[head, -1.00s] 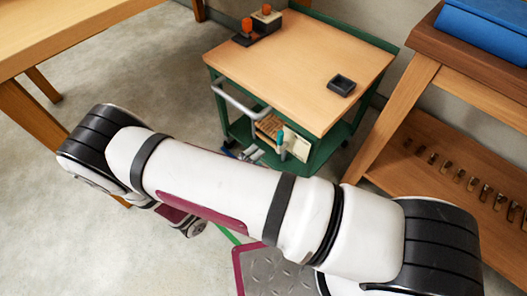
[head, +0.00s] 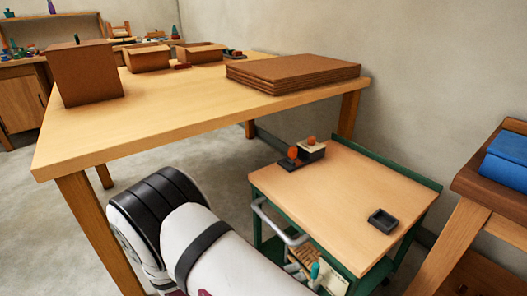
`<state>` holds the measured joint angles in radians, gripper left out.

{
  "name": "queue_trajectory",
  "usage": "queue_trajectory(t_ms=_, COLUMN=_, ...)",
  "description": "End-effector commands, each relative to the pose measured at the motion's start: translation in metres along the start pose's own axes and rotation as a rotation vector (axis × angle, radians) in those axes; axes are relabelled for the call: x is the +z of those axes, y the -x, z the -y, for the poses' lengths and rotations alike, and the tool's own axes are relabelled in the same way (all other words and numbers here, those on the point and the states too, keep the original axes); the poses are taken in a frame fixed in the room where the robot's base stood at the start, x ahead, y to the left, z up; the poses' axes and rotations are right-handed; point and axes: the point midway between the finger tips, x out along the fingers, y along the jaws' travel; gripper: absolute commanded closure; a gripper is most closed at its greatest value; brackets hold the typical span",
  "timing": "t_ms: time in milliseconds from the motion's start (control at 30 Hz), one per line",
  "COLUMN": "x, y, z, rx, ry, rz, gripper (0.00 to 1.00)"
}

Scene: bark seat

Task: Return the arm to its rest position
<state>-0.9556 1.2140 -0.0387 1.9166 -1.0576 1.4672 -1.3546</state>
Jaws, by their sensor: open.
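Part of my white and black arm (head: 225,262) shows at the bottom of the head view, left of the green trolley. The bend of the arm (head: 158,212) stands in front of the large wooden table. The rest of the arm runs out of the bottom edge. My gripper is not in view, so I cannot see its jaws or whether anything is between them.
The wood-topped trolley (head: 340,205) carries a small black tray (head: 383,220) and orange-knobbed items (head: 303,149). The large table (head: 190,110) holds flat cardboard (head: 292,72) and boxes (head: 88,75). Floor (head: 215,165) shows between.

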Motion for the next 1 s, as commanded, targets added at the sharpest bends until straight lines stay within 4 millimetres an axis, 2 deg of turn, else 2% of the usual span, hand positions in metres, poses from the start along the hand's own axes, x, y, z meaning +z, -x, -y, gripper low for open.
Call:
queue_trajectory(t_ms=33, x=0.005, y=-0.005, z=0.020, rx=0.013, ry=-0.079, rz=-0.062, gripper=0.42)
queue_trajectory(t_ms=200, x=0.007, y=-0.020, z=0.079, rx=0.031, ry=-0.337, rz=-0.262, gripper=0.42)
queue_trajectory(t_ms=467, x=-0.008, y=-0.042, z=0.162, rx=0.015, ry=-0.728, rz=-0.569, gripper=0.42)
queue_trajectory(t_ms=700, x=-0.038, y=-0.054, z=0.229, rx=-0.043, ry=-1.083, rz=-0.851, gripper=0.42)
queue_trajectory(t_ms=1000, x=-0.089, y=-0.054, z=0.295, rx=-0.168, ry=-1.510, rz=-1.202, gripper=0.42)
